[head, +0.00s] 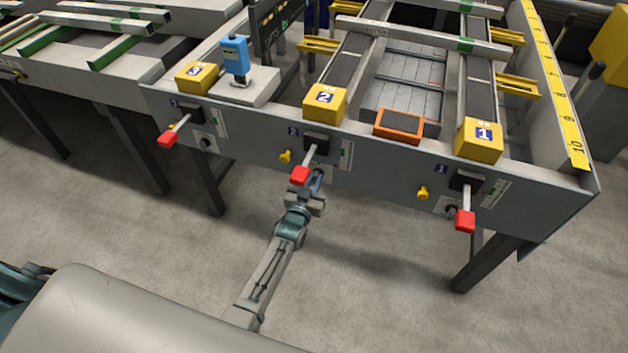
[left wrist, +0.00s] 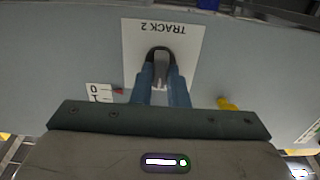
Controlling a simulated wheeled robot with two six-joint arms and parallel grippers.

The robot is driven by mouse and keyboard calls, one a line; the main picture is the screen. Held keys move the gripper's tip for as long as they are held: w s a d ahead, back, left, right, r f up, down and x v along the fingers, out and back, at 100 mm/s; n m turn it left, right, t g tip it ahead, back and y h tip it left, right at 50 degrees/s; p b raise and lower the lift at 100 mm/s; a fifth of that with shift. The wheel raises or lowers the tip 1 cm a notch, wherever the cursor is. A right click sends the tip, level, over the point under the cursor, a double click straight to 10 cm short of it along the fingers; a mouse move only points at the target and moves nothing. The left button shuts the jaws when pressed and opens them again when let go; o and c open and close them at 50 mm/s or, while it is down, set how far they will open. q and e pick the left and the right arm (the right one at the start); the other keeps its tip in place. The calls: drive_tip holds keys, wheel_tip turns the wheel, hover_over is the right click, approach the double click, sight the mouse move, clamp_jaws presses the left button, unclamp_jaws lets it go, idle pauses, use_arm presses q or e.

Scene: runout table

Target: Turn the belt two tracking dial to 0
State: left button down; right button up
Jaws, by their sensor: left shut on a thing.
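The belt two tracking dial (left wrist: 161,68) shows in the left wrist view as a dark round knob with a grey grip bar. It sits on a white plate (left wrist: 140,40) marked TRACK 2, which appears upside down. My left gripper (left wrist: 161,85) is shut on the dial, with a blue finger on each side of the bar. A small red pointer (left wrist: 118,91) lies beside a white scale (left wrist: 97,93) showing 0 and part of another figure. In the head view my left gripper (head: 318,182) is at the panel below belt two; the dial is hidden there. My right gripper is not in view.
A red-handled lever (head: 300,175) at belt two juts out just above my left gripper. A yellow knob (head: 286,156) is close by on the panel (head: 375,172). Similar red levers stand at belt three (head: 168,138) and belt one (head: 465,220). The floor in front is clear.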

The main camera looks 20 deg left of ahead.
use_arm(q)
drive_tip(key=c, duration=1.4)
unclamp_jaws()
drive_tip(key=shift+c, duration=0.2)
drive_tip(key=shift+s, duration=0.1)
